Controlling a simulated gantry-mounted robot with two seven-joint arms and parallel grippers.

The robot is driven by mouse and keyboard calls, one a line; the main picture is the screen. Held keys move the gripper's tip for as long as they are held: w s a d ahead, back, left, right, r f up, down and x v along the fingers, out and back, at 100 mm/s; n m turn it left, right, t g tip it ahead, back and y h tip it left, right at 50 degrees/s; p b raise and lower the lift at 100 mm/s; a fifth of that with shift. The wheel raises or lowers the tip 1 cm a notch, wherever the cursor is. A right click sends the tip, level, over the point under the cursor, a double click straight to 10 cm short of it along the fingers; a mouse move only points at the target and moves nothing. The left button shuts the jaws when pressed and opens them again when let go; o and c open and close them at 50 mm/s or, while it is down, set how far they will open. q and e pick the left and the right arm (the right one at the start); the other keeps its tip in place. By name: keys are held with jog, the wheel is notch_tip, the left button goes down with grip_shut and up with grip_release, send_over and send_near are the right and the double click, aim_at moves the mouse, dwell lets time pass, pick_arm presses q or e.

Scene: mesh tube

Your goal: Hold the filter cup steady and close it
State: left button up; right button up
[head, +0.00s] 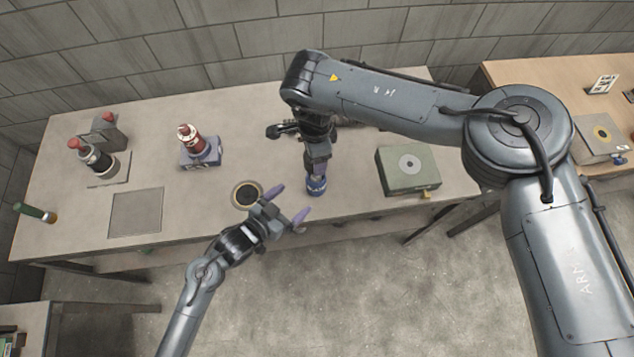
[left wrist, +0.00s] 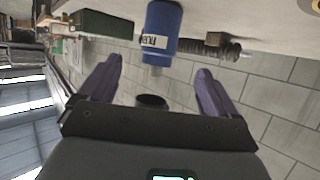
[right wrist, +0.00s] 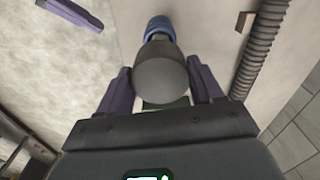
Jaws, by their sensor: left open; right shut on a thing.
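The blue filter cup (head: 316,187) stands upright near the table's front edge. It has a pale label and also shows in the left wrist view (left wrist: 163,22). My right gripper (head: 317,152) is above it. In the right wrist view my right gripper (right wrist: 161,88) is shut on a grey round-ended piece (right wrist: 167,80), with the blue cup (right wrist: 158,27) just beyond. Whether that piece touches the cup is unclear. My left gripper (head: 292,204) is open and empty, left of the cup. In the left wrist view the cup lies just beyond its spread fingers (left wrist: 158,75).
A dark-centred ring (head: 246,194) lies left of the cup. A ribbed hose (right wrist: 264,42) lies behind it. A green box (head: 408,170) stands to the right. A red bottle on a blue block (head: 201,150) and a flat grey plate (head: 136,213) are farther left.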

aim_at(316, 181)
pick_arm(q)
jog(key=x, duration=1.1)
jog(key=shift+w+d+f, duration=0.25)
jog(key=c, duration=1.5)
pick_arm(e)
jog(key=shift+f, duration=2.5)
jog(key=shift+f, duration=0.15)
jog(key=shift+f, duration=0.75)
jog(key=shift+f, duration=0.5)
pick_arm(q)
grip_shut()
pick_arm(e)
jog(key=o, duration=1)
